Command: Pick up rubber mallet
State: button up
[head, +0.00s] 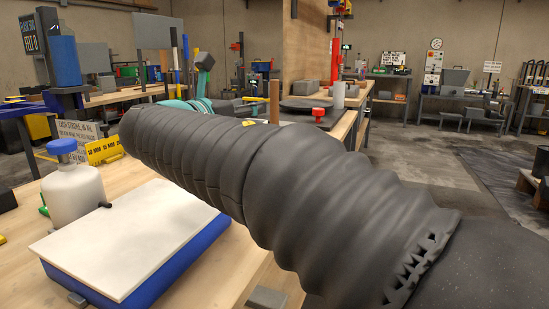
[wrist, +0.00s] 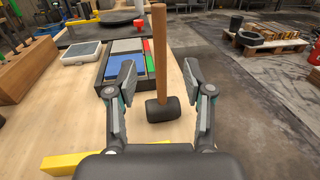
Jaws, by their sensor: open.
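My gripper (wrist: 158,82) is open and empty, with one finger on each side of the mallet and visible gaps to both. The mallet lies ahead of the palm. In the head view my dark sleeved arm hides most of this area, and a brown upright stick behind it may be the handle.
A grey tray with blue, grey, green and red blocks (wrist: 124,62) sits close to the left finger. A yellow bar (wrist: 62,163) lies near the palm. A small white-topped tray (wrist: 80,52) stands farther left. Open floor (wrist: 250,110) lies right of the bench edge.

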aim_at(272, 98)
jog(key=x, duration=1.1)
jog(key=shift+w, duration=0.25)
grip_shut()
jog(key=shift+r, duration=0.15)
